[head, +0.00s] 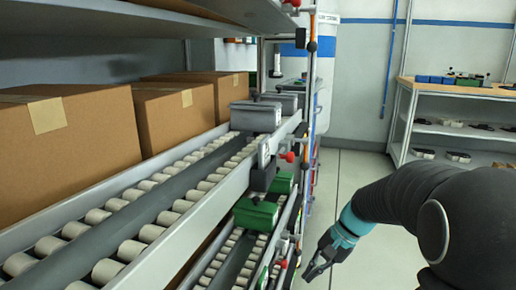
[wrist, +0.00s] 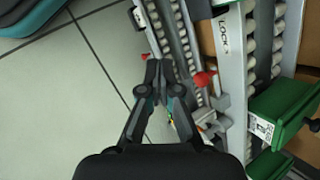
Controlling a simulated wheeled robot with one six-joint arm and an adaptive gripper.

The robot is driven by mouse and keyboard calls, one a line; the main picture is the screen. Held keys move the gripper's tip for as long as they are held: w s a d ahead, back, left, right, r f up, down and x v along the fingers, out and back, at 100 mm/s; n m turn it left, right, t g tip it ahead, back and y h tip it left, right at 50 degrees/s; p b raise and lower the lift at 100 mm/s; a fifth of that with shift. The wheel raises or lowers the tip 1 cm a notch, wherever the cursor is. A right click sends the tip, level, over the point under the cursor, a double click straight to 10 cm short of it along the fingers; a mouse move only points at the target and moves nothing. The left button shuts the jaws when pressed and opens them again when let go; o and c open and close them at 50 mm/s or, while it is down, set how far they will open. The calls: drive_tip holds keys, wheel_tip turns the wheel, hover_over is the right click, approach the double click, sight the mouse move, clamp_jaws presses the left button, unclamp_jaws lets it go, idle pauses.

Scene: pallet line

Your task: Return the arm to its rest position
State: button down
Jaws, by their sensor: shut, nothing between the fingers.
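My arm comes in from the right in the head view, bent downward, with a teal band near its wrist. My gripper (head: 318,268) is at the lower middle of the head view, to the right of the roller rack and over the floor. In the wrist view my gripper (wrist: 158,68) has its two dark fingertips together. Nothing shows between them. The rack's lower end lies just beyond and to the right of the fingers in that view.
The roller rack (head: 215,190) fills the left, with cardboard boxes (head: 178,118) on its upper level. Green bins (head: 256,214) sit on the lower level. Red knobs (wrist: 204,79) stick out from its edge. A shelf unit (head: 460,135) stands at the back right. The floor (head: 352,180) between is clear.

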drive_tip(key=s+d+r+n+t+h+p, duration=0.1)
drive_tip(key=s+r+n+t+h+p, duration=0.1)
drive_tip(key=s+r, duration=0.4)
drive_tip(key=s+d+r+n+t+h+p, duration=0.1)
drive_tip(key=s+r+n+t+h, duration=0.3)
drive_tip(key=s, duration=0.9)
drive_tip(key=shift+s+d+r+n+p, duration=0.3)
drive_tip(key=shift+r+n+p, duration=0.2)
drive_tip(key=shift+r, duration=0.75)
